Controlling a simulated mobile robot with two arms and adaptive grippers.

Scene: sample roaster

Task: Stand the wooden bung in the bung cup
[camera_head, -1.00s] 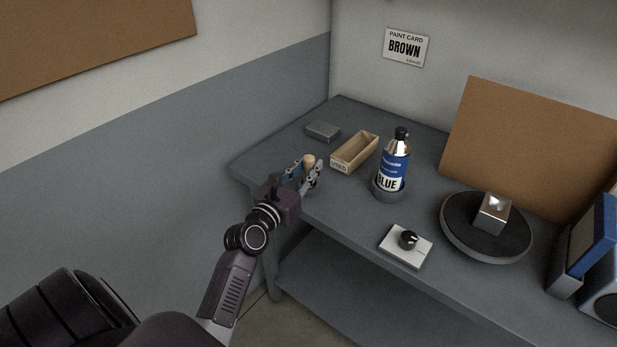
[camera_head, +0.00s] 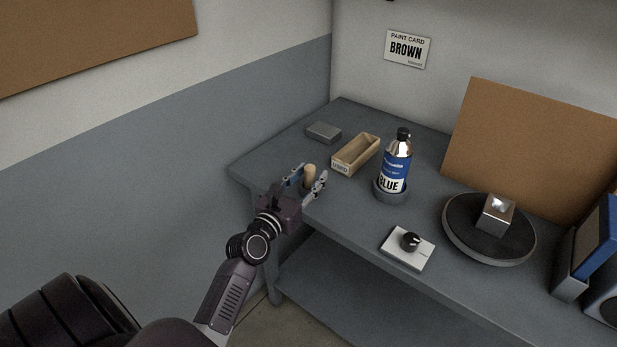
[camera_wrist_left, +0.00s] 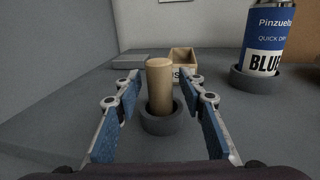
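The wooden bung (camera_head: 310,174) is a light tan cylinder. In the left wrist view the bung (camera_wrist_left: 159,84) stands upright in the bung cup (camera_wrist_left: 162,122), a dark grey round ring on the bench. My left gripper (camera_head: 307,177) is open around the bung. In the left wrist view its blue-padded fingers (camera_wrist_left: 160,95) stand on either side, with a gap to the bung on both sides. The cup is mostly hidden by the gripper in the head view. My right gripper is not in view.
A wooden tray marked USED (camera_head: 341,167) and a grey block (camera_head: 324,132) lie behind the gripper. A blue bottle (camera_head: 395,167) stands in a dark holder to the right. A white knob box (camera_head: 407,250) and round turntable (camera_head: 488,251) are further right.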

